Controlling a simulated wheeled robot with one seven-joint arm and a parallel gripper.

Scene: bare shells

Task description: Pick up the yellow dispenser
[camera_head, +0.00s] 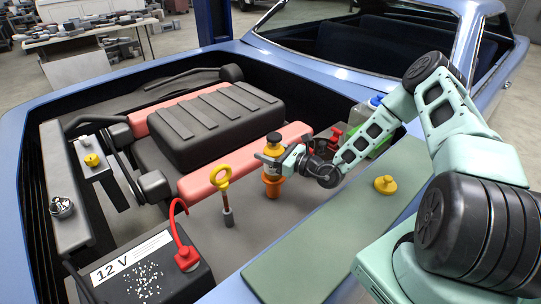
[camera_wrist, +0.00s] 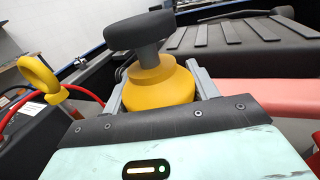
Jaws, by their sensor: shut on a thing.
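The yellow dispenser (camera_head: 273,149) has a dark top and stands upright in the engine bay in the head view. In the wrist view its yellow body (camera_wrist: 160,84) and black knob-like top (camera_wrist: 138,32) fill the middle. My gripper (camera_head: 270,161) reaches it from the right and is shut on its body; in the wrist view the grey fingers of my gripper (camera_wrist: 160,92) lie on both sides of it. An orange cone-shaped part (camera_head: 272,185) shows directly below the dispenser. I cannot tell whether the two touch. The dispenser's lower body is partly hidden by the fingers.
A yellow-handled dipstick (camera_head: 222,180) stands close to the left. A 12 V battery (camera_head: 150,272) with a red clamp (camera_head: 186,256) is at the front left. The black engine cover (camera_head: 215,122) lies behind. A yellow cap (camera_head: 385,185) sits on the green-grey panel (camera_head: 320,240).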

